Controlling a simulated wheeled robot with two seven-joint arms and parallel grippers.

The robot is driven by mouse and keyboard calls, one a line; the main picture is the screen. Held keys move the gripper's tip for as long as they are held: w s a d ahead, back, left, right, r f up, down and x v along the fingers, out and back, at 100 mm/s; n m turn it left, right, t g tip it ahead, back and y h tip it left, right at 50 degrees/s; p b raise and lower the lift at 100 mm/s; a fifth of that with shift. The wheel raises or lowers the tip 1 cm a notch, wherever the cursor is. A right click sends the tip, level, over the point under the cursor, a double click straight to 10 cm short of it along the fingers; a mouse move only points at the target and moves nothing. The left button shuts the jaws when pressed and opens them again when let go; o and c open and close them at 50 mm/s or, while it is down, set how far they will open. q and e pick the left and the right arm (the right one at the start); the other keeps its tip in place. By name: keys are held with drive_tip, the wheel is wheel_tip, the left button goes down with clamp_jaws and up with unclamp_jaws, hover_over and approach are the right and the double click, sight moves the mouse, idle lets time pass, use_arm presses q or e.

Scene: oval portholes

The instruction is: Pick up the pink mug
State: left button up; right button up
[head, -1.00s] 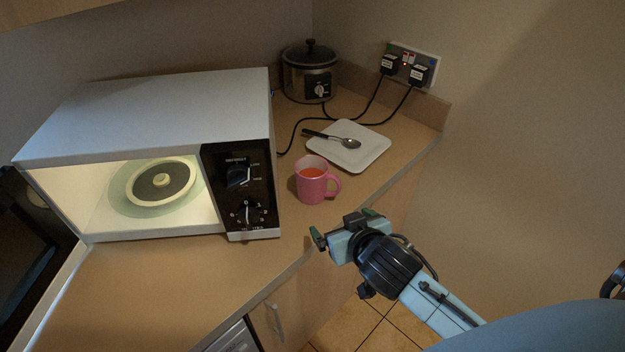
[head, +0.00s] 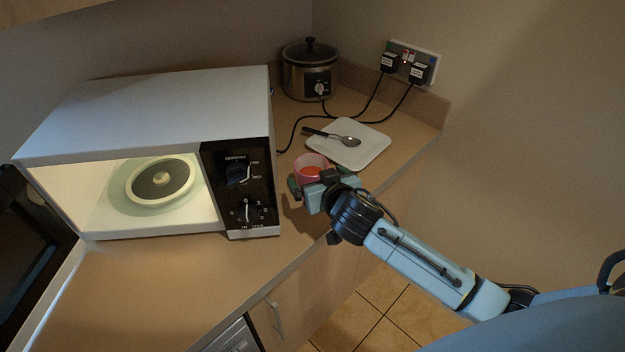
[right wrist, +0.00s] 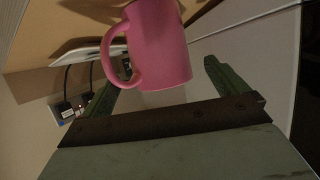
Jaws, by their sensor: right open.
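The pink mug (head: 309,164) stands upright on the counter, with orange-red contents showing inside its rim. My right gripper (head: 312,184) is at the mug's near side in the head view and hides its lower part and handle. In the right wrist view the mug (right wrist: 160,48) is ahead of the jaws, with its handle toward the left finger. The right gripper (right wrist: 158,85) is open, its green fingers wide apart. The mug appears at or just beyond the fingertips, and I cannot tell whether it touches them. My left gripper is not in view.
A white plate (head: 365,152) with a spoon (head: 338,138) lies just behind the mug. A microwave (head: 170,110) with its lit inside showing stands to the left. A slow cooker (head: 309,72) and plugged-in cables (head: 372,103) are at the back. Counter in front of the microwave is clear.

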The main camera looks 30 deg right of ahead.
sight(307, 167)
drive_tip(key=shift+x, duration=1.5)
drive_tip(key=shift+a, duration=0.1)
drive_tip(key=c, duration=1.4)
drive_tip(key=shift+r, duration=0.1)
drive_tip(key=shift+c, duration=0.2)
